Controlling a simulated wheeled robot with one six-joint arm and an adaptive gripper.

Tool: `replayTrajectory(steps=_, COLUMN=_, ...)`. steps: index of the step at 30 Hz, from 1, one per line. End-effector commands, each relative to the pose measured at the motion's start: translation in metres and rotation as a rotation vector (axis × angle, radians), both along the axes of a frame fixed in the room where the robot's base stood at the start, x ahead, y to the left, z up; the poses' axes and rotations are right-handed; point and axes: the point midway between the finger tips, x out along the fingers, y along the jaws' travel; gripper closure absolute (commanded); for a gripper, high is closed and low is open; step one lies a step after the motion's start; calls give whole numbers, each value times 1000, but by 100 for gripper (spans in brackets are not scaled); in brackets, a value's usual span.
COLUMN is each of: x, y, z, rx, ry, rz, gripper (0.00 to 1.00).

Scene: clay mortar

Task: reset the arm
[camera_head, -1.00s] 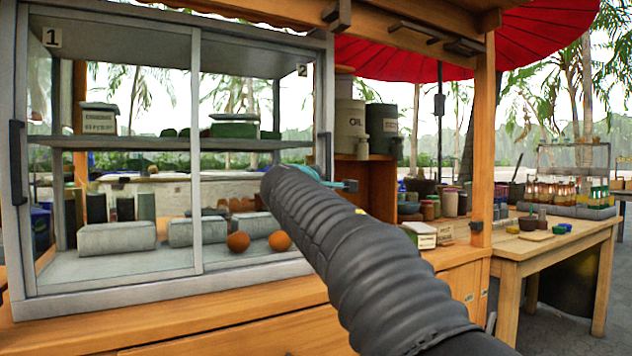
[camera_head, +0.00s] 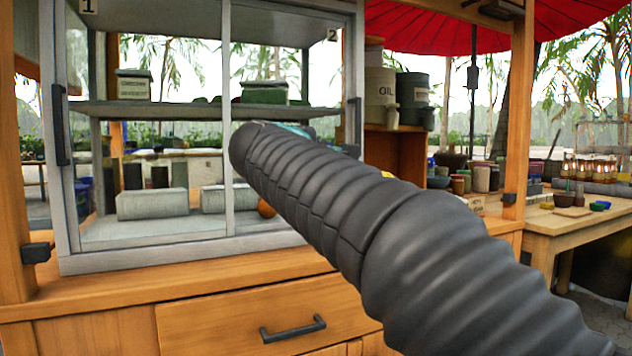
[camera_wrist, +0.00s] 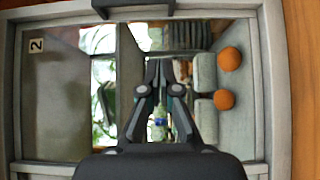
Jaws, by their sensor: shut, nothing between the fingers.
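My gripper (camera_wrist: 158,68) shows in the wrist view with its two fingers together and nothing between them. It points at the glass-fronted cabinet, at the pane marked 2. In the head view my ribbed dark arm crosses in front of the cabinet and hides the gripper's fingers.
The glass cabinet (camera_head: 150,246) stands on a wooden counter (camera_head: 120,290) with a drawer handle (camera_head: 292,329). Two orange balls (camera_wrist: 229,59) lie inside the cabinet. An oil canister (camera_head: 380,95) stands to the right. A wooden table (camera_head: 565,222) with bottles is at far right.

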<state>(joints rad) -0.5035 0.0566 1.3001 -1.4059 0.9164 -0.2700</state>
Motion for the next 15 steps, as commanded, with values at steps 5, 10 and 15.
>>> replayTrajectory(steps=5, x=2, y=5, z=-20, rx=92, ry=28, rz=14, gripper=100)
replayTrajectory(steps=10, x=1, y=17, z=-111, rx=265, ry=207, rz=30, gripper=100)
replayTrajectory(steps=15, x=-48, y=-1, z=-208, rx=524, ry=417, rz=-29, gripper=100)
